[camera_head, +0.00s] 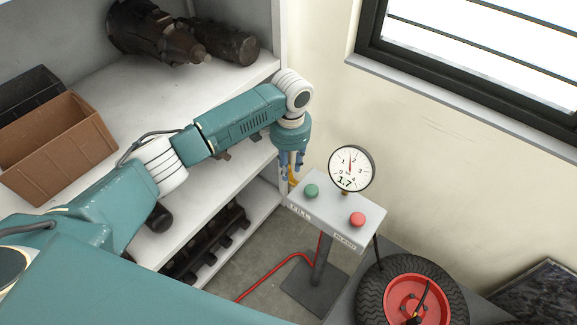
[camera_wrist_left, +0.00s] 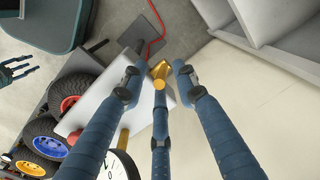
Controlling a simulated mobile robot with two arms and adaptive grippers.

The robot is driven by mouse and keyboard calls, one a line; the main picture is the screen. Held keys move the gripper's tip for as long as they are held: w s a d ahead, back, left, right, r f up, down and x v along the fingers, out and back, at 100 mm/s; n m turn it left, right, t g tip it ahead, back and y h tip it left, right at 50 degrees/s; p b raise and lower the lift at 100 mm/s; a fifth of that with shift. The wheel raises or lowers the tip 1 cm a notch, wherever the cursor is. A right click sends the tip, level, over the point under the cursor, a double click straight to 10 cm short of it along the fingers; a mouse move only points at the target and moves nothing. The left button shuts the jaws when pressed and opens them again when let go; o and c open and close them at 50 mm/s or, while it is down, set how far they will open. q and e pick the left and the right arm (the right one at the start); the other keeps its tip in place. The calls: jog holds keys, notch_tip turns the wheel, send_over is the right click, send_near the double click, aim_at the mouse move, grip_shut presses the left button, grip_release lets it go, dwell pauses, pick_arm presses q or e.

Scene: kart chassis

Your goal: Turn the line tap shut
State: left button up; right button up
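The line tap is a small brass-yellow lever (camera_head: 293,178) at the left end of the grey control box (camera_head: 324,212). In the left wrist view the tap (camera_wrist_left: 161,70) shows between my fingers. My left gripper (camera_head: 291,163) points down at it from above. Its blue fingers (camera_wrist_left: 157,76) are spread, with one finger on each side of the tap and the third close behind it; contact cannot be made out. A round gauge (camera_head: 351,168) on the box shows 1.7. My right gripper (camera_wrist_left: 16,72) shows small in the left wrist view, fingers apart and empty.
The box carries a green button (camera_head: 311,190) and a red button (camera_head: 357,219). A red hose (camera_head: 276,273) runs along the floor. A tyre with red hub (camera_head: 413,298) lies at right. White shelves (camera_head: 235,82) with a brown bin (camera_head: 55,147) stand at left.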

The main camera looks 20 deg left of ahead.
pick_arm(q)
jog(key=shift+f, duration=0.65)
pick_arm(e)
jog(key=shift+d+r, duration=0.1)
jog(key=shift+d, duration=0.1)
pick_arm(q)
grip_shut()
jog(key=shift+a, duration=0.1)
pick_arm(e)
jog(key=shift+s+r, duration=0.1)
